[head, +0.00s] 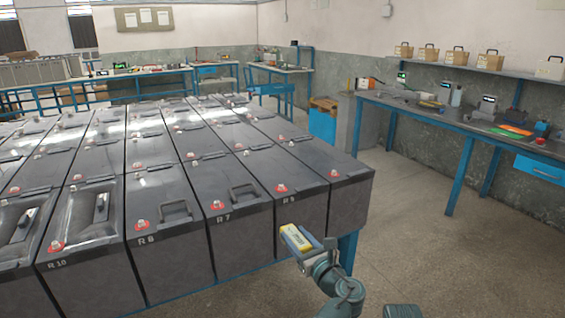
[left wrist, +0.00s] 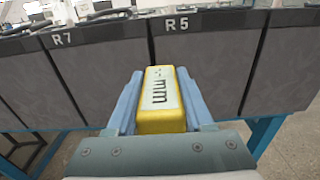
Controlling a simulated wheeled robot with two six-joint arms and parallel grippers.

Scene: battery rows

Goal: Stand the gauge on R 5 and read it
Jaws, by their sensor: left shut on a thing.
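My left gripper (head: 296,240) is shut on the yellow gauge (head: 301,239), in front of the row of batteries. In the left wrist view, the gauge (left wrist: 163,118) sits between the blue fingers (left wrist: 160,96), with a pale face marked "mm" turned up. I can read no number on it. The battery R 5 (head: 296,213) is dark grey, at the right end of the labelled front row, with a red terminal cap on top. Its front also shows in the left wrist view (left wrist: 205,65), beyond the gauge. The gauge appears apart from it.
The battery R 7 (head: 240,245) stands just left of R 5, with several more batteries filling the rack behind and left. A blue-legged bench (head: 450,120) with tools stands along the right wall. The floor (head: 450,250) between is clear.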

